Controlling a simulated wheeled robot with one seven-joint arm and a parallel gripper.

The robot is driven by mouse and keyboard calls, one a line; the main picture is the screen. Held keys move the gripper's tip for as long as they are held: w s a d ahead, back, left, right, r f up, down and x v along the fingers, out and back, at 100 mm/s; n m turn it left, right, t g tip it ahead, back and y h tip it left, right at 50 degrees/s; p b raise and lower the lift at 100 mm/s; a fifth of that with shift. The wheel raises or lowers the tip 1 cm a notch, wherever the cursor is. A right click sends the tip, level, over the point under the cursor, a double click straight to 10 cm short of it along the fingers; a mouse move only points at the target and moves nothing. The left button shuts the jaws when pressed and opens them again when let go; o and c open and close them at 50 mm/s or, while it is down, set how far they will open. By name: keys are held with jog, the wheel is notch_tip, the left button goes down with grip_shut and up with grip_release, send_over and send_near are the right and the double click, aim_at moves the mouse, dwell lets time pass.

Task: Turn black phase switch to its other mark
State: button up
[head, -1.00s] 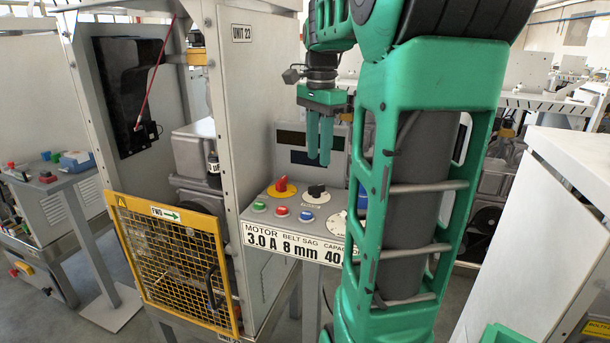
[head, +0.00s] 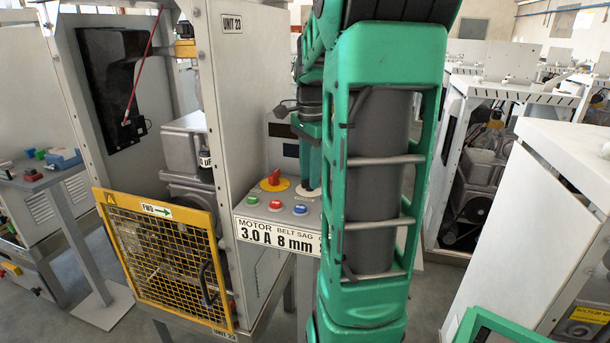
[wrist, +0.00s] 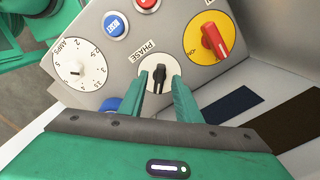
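The black phase switch (wrist: 159,74) sits on a round white plate next to the word PHASE in the wrist view. Its pointer lies roughly along the line between my fingers. My gripper (wrist: 158,81) is open, with one green finger on each side of the knob. Narrow gaps seem to show between the knob and the fingers; contact cannot be told. In the head view my gripper (head: 311,178) is down at the panel and hides the knob. Only part of the white plate (head: 305,191) shows there.
A red rotary switch on a yellow plate (wrist: 206,42) is close on the right in the wrist view. A blue button (wrist: 115,26), a red button and an AMPS dial (wrist: 78,70) are on the other side. A yellow mesh guard (head: 165,262) fronts the machine.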

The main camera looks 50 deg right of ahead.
jog(key=shift+f, duration=0.1)
grip_shut()
jog(key=shift+n, duration=0.4)
jog(key=n, duration=0.5)
jog(key=shift+n, duration=0.4)
jog(key=n, duration=0.6)
jog(key=shift+w, duration=0.1)
jog(key=n, duration=0.5)
jog(key=shift+n, duration=0.4)
grip_release()
